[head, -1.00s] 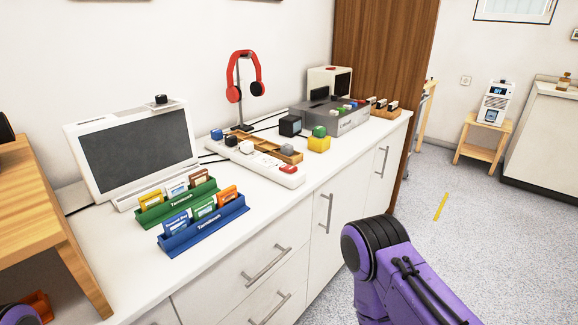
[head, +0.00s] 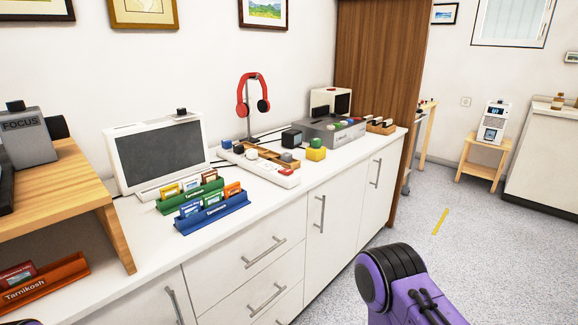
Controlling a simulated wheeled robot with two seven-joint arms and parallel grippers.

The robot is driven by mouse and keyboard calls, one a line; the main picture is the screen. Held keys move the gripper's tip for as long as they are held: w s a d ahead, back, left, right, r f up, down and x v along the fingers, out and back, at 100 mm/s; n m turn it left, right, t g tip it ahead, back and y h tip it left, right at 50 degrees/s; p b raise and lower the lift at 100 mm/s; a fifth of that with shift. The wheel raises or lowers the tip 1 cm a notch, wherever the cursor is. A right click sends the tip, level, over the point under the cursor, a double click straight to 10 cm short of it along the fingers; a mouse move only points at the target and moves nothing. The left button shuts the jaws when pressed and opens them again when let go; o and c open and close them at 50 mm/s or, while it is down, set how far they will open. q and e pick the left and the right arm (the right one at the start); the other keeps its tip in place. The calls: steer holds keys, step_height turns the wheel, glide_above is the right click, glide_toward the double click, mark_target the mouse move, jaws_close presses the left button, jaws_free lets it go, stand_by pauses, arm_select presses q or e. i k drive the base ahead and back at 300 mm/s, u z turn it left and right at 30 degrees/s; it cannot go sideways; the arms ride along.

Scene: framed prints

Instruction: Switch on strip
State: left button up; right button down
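A white power strip (head: 268,167) lies on the white counter (head: 262,194) in the head view, running from back left to front right. Dark and white plugs sit along it. A red switch (head: 286,172) is at its near right end; I cannot tell whether it is lit or pressed. Neither gripper shows. A purple and black link of my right arm (head: 405,287) is at the bottom right, in front of the cabinet and floor.
Green and blue card holders (head: 212,214) stand left of the strip, before a white-framed screen (head: 160,157). A wooden shelf (head: 62,195) is at left.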

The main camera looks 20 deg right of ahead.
mark_target(284, 171)
steer(key=k, duration=1.3)
steer(key=z, duration=0.25)
steer(key=i, duration=0.35)
steer(key=z, duration=0.65)
steer(key=i, duration=1.6)
steer(key=u, duration=0.85)
